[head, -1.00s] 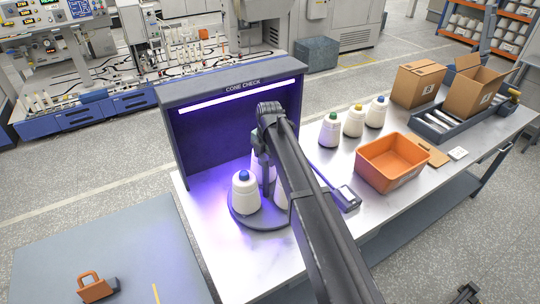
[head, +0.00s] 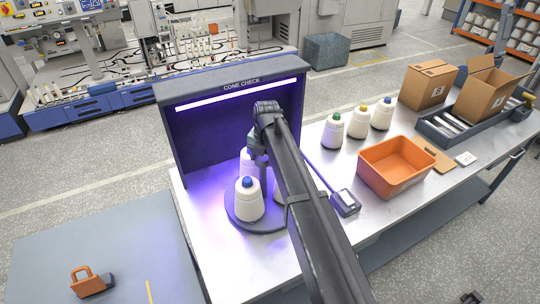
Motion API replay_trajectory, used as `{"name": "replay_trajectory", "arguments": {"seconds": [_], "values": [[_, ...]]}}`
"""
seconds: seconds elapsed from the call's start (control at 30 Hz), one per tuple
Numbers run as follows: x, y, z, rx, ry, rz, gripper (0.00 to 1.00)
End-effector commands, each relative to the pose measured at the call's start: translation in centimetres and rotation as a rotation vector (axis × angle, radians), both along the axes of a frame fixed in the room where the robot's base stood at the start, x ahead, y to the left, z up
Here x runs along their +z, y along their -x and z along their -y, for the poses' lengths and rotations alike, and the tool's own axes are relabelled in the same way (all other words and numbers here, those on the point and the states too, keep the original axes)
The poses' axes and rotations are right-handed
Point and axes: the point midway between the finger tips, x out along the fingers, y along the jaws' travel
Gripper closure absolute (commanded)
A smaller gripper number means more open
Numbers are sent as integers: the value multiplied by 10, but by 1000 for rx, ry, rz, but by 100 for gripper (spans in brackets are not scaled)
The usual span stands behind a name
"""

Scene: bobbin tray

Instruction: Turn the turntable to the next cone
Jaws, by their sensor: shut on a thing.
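The round dark turntable (head: 238,222) stands on the bench inside the lit cone check booth. A white cone with a blue top (head: 248,202) stands upright at its front left. A rear cone (head: 246,158) stands behind it, its upper part mostly covered by my gripper. A third white cone (head: 280,190) is largely hidden behind my arm, at the right of the turntable. My gripper (head: 256,150) is over the rear cone and shut on it; its fingertips are hard to make out.
The booth (head: 184,140) walls in the turntable at the back and left. A small device (head: 345,203) lies right of my arm. An orange bin (head: 395,165), three cones with green, yellow and blue tops (head: 357,121) and cardboard boxes (head: 427,82) stand further right.

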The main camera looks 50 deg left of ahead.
Motion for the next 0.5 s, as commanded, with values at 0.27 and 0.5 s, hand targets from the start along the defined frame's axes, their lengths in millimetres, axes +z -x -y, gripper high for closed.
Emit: {"name": "replay_trajectory", "arguments": {"seconds": [0.27,0.5], "values": [[0,6,-2,23,0,-1,89],[0,6,-2,24,0,-1,89]]}}
